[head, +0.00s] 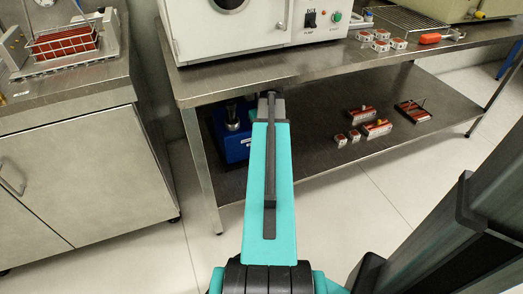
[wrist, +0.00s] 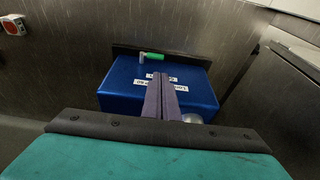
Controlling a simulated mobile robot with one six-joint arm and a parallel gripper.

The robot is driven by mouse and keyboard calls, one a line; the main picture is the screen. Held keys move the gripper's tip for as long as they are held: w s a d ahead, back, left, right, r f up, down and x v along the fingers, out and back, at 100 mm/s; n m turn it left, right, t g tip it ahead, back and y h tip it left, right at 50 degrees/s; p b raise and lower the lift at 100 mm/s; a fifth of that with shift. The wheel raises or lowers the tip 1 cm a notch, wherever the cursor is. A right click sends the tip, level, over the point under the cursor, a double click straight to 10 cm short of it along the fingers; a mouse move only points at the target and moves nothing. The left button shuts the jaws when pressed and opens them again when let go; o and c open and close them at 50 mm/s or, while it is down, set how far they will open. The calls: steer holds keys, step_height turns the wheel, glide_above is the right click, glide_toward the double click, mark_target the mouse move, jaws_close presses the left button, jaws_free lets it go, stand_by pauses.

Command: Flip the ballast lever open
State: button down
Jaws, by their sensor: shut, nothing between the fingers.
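A blue pump box (wrist: 120,84) sits on the lower shelf, with white labels on its top. A small lever with a green grip (wrist: 153,57) lies across the far edge of the box, pointing sideways in the wrist view. I take it to be the ballast lever. My gripper (wrist: 160,76) is shut and empty. Its fingers reach over the box top toward the lever, with the tips just below it in the picture; I cannot tell whether they touch. In the head view the pump (head: 234,146) is partly hidden by my arm, and the lever is not visible.
The steel lower shelf (head: 335,155) holds several red-and-white parts (head: 377,128) to the right. The upper bench (head: 300,68) with a white oven (head: 250,38) stands over the pump. A cabinet (head: 70,170) stands at left. A rounded metal part (wrist: 192,118) shows beside my fingers.

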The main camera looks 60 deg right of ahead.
steer(key=shift+s+d, duration=0.1)
steer(key=shift+s, duration=0.05)
steer(key=shift+f, duration=0.2)
steer(key=b+x, duration=0.5)
steer(key=x, duration=0.8)
steer(key=shift+f, duration=0.3)
steer(key=shift+d, duration=0.15)
